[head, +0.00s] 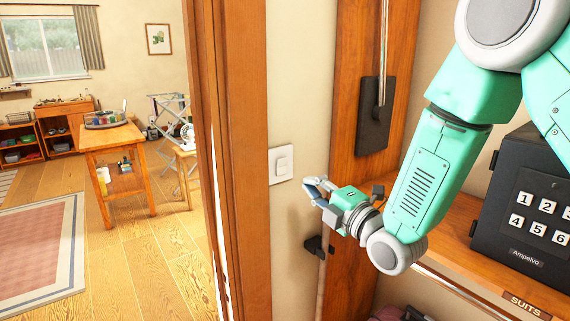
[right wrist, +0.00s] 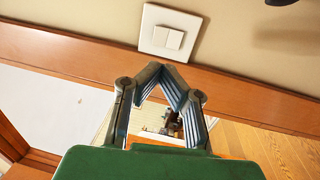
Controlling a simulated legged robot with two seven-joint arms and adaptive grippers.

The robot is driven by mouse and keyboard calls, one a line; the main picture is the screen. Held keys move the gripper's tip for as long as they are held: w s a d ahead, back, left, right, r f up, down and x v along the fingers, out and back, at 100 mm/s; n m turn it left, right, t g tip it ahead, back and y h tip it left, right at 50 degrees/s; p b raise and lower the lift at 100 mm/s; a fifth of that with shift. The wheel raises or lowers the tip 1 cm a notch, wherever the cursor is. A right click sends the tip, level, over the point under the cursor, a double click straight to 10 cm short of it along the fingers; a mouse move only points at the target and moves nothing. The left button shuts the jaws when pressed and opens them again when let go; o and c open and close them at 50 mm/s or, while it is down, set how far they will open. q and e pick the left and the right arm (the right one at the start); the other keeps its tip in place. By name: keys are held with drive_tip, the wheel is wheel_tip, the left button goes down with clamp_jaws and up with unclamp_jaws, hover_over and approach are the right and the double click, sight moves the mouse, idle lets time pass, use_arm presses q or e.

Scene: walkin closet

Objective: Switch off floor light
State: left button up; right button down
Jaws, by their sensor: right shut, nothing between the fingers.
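A white wall switch (head: 281,164) is on the narrow cream wall beside the wooden door frame. It also shows in the right wrist view (right wrist: 170,33), with two rockers side by side on a square plate. My right gripper (head: 308,184) is just to the right of the switch and a little below it. In the right wrist view its fingertips (right wrist: 166,70) meet in a point below the plate; it is shut and empty. Whether it touches the switch is not clear. No floor light can be made out. My left gripper is not in view.
A black keypad safe (head: 525,200) stands on a wooden shelf at the right, close to my right arm. The wooden door frame (head: 240,160) edges the wall at the left. Beyond it are a small wooden table (head: 112,138), a rug (head: 45,235) and open floor.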

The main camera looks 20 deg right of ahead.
sight(282, 163)
drive_tip(key=p+x, duration=0.2)
drive_tip(key=x, duration=0.6)
drive_tip(key=shift+w, duration=0.3)
drive_tip(key=shift+w+a+r, duration=0.1)
drive_tip(key=shift+w+a, duration=0.1)
drive_tip(key=shift+w, duration=0.05)
drive_tip(key=shift+w+d, duration=0.1)
drive_tip(key=shift+w, duration=0.05)
